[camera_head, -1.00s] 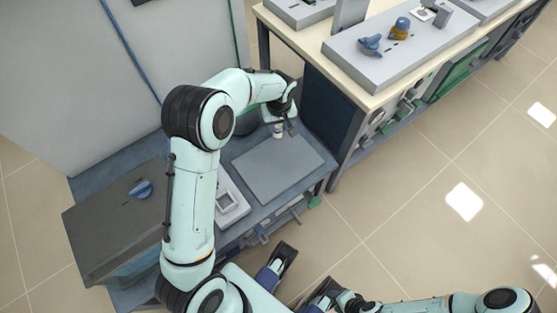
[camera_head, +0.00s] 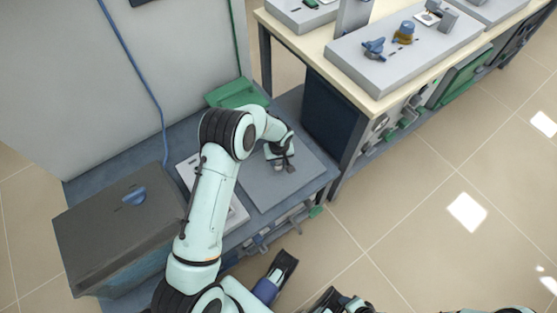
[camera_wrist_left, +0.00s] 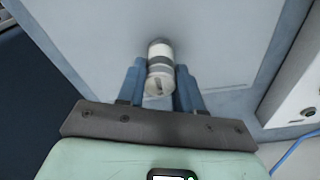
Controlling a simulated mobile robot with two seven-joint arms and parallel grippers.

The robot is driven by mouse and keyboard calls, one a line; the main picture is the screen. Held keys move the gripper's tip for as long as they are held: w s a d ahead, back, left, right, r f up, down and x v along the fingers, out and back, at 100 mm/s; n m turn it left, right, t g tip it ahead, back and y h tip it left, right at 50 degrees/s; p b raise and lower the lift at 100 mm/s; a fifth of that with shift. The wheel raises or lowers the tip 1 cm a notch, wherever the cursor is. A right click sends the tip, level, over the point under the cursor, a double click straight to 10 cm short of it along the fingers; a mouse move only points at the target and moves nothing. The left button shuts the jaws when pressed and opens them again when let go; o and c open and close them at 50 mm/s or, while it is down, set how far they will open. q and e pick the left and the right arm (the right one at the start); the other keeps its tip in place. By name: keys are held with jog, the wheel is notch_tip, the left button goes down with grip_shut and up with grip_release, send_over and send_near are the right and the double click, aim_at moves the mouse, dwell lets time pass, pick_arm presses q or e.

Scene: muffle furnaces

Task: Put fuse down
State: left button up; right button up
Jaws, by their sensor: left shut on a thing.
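The fuse (camera_wrist_left: 159,68), a short white and grey cylinder with a darker band, is between the two blue fingers of my left gripper (camera_wrist_left: 160,82) in the left wrist view. The gripper is shut on it. In the head view my left gripper (camera_head: 283,166) is low over the grey flat plate (camera_head: 265,192) on the bench, and the fuse there is small and partly hidden. The plate also shows behind the fuse in the left wrist view (camera_wrist_left: 225,40). I cannot tell whether the fuse touches it. The state of my right gripper at the bottom edge is unclear.
A dark grey box with a blue knob (camera_head: 134,197) stands at the left of the bench. A green object (camera_head: 237,93) is behind my left arm. A wooden-topped table (camera_head: 300,45) with grey panels stands at the right. Much of the plate is clear.

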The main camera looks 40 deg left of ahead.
pick_arm(q)
jog(key=shift+f, duration=0.25)
pick_arm(e)
jog(key=shift+w, duration=0.1)
jog(key=shift+f, duration=0.1)
pick_arm(q)
jog(key=shift+f, duration=0.25)
jog(key=o, duration=1.1)
jog(key=shift+c, duration=0.2)
pick_arm(e)
jog(key=shift+w+d+f, duration=0.1)
jog(key=shift+w+d, duration=0.05)
jog(key=shift+w, duration=0.1)
pick_arm(q)
jog(key=shift+r, duration=0.15)
